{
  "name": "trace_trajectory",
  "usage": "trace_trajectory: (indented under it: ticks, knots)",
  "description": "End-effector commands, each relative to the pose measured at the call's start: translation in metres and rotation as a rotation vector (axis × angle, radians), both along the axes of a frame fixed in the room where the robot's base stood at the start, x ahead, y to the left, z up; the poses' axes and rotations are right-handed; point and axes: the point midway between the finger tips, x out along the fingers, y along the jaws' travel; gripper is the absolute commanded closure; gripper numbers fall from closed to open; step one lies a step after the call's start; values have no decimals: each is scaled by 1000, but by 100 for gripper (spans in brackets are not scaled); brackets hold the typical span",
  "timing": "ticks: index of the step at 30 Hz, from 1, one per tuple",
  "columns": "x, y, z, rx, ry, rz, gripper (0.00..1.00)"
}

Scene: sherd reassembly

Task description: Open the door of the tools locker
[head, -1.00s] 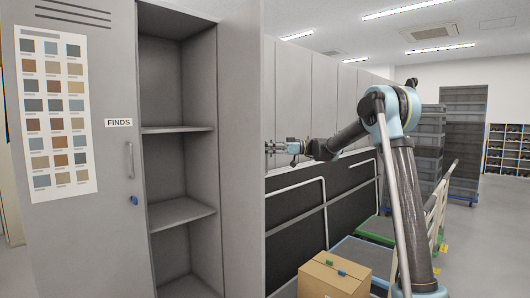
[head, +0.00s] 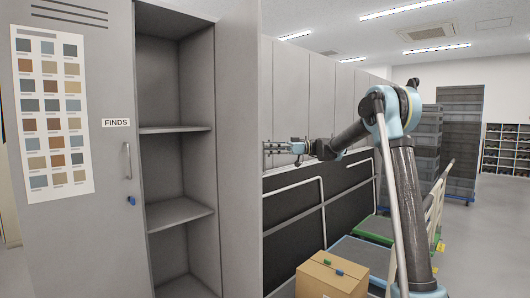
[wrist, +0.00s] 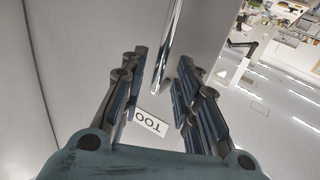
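The tools locker stands open in the head view, its bare shelves (head: 178,213) showing. Its grey door (head: 240,150) is swung well out to the right, inner face visible. In the wrist view, the door's outer face (wrist: 85,50) carries a partly hidden label (wrist: 150,122) reading "TOO". The metal bar handle (wrist: 168,48) lies between the fingers of my gripper (wrist: 160,72), which are spread apart with gaps beside the bar. In the head view my gripper (head: 272,148) is just right of the door's edge, and the handle is hidden.
The closed FINDS door (head: 85,190), with a colour chart (head: 55,115), stands left of the open locker. A cardboard box (head: 331,277) and carts stand beside my arm. Grey cupboards (head: 318,90) line the wall behind it. The floor at the right (head: 490,230) is clear.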

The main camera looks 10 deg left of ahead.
Motion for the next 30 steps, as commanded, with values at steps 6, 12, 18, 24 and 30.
trace_trajectory:
  ticks: [6, 12, 18, 24, 30]
  knots:
    - [18, -42, -1, 0, 0, -3, 71]
    - [29, -70, -1, 0, 1, -3, 71]
    - [34, -84, -1, 0, 1, -1, 71]
    - [35, -86, -1, 0, 1, -1, 71]
    - [34, -87, -1, -3, 2, -1, 71]
